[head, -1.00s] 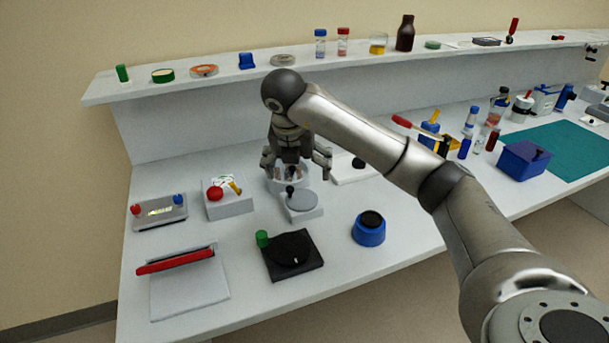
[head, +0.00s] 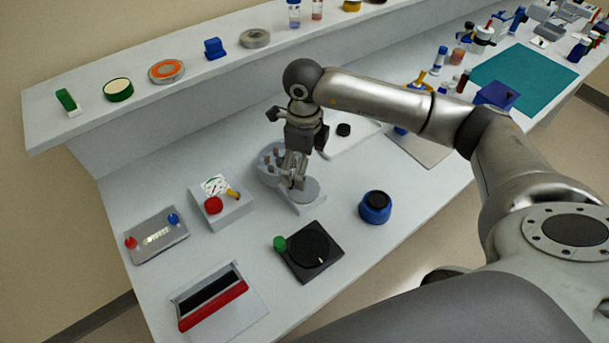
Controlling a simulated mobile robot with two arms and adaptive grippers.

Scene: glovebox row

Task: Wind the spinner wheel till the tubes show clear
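The spinner is a grey device on the white bench, with a round grey wheel (head: 306,188) at its front and a grey tube holder (head: 268,160) behind and left of it. Several small tubes stand in the holder; their contents are too small to make out. My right gripper (head: 293,183) points down at the wheel's left part, its fingers close together. The wheel's dark knob is hidden by the gripper, so I cannot tell whether the fingers hold it. My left gripper is not in view.
A gauge box (head: 222,203) stands left of the spinner, a black turntable with a green knob (head: 310,251) in front, and a blue round pot (head: 375,207) to the right. A red-barred device (head: 212,306) is at front left. A shelf (head: 190,95) runs behind.

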